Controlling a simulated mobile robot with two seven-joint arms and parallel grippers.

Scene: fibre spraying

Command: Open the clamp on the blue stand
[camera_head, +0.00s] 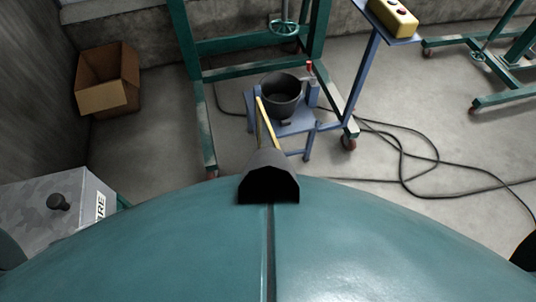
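The small blue stand (298,127) is on the floor at the upper middle of the head view. A dark grey pot (284,97) sits on it, open side up. A clamp with a red handle (309,68) stands upright at the pot's right rear side. The clamp is too small here to tell whether it is open or shut. Neither of my grippers shows in this view.
A teal frame (246,72) with a handwheel (284,28) stands behind the stand. A blue post (362,78) carries a yellow button box (395,17). Black cables (402,150) lie on the floor at right. A cardboard box (108,80) and a grey box (55,212) are at left.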

